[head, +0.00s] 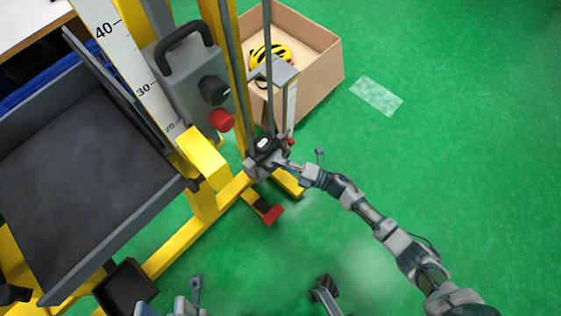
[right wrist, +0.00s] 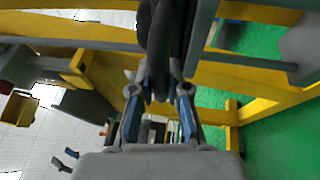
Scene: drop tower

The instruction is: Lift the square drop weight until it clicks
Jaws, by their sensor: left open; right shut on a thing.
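The square drop weight (head: 257,170) is a small grey block with a dark top and a white label, low on the tower between the upright rods. My right gripper (head: 278,161) reaches it from the right. In the right wrist view my right gripper (right wrist: 160,90) has its blue-padded fingers shut on a dark, thick handle (right wrist: 161,35), which fills the space between them. The rest of the weight is largely hidden there. My left gripper (head: 178,308) shows only in part at the bottom edge of the head view, away from the weight.
The yellow tower frame (head: 207,200) carries a grey box (head: 190,75) with a black handle, black knob and red button. A dark tray (head: 85,170) is at left. A cardboard box (head: 318,75) with a yellow helmet (head: 270,55) stands behind.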

